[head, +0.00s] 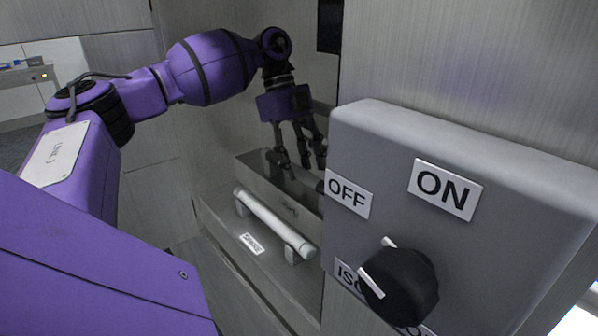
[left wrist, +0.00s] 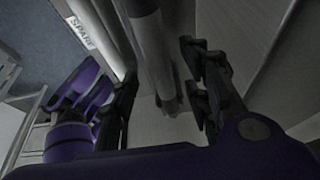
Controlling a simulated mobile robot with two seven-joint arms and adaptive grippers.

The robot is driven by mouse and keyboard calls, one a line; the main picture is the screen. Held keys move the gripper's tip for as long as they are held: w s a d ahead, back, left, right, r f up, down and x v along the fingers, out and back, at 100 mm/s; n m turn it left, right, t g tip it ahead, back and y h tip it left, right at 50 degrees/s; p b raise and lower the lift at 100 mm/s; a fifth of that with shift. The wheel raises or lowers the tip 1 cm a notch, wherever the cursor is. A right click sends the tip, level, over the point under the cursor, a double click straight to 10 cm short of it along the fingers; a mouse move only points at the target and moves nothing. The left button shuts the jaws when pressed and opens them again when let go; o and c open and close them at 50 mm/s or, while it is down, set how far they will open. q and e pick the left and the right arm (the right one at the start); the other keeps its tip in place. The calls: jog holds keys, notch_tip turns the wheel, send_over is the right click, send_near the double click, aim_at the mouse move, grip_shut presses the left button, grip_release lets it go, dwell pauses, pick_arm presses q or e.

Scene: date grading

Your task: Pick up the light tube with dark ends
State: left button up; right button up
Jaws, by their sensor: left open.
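In the left wrist view a grey tube (left wrist: 154,58) with a darker upper end runs between the fingers of my left gripper (left wrist: 160,78). The fingers are apart on either side of it. In the head view my left gripper (head: 300,162) points down, open, over a metal trough. The tube in the trough is mostly hidden there by the fingers and the trough wall. A second, white tube (head: 273,222) lies on two supports in front of the trough, beside a label reading SPARE (head: 251,243). My right gripper is not in view.
A grey switch box (head: 390,190) with OFF and ON labels and a black knob (head: 400,287) stands close at the right of the trough. The trough's front wall (head: 262,188) rises behind the white tube. Plain panels close off the back.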

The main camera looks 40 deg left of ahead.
pick_arm(q)
jog(key=shift+d+f, duration=0.25)
jog(key=shift+f, duration=0.25)
grip_shut()
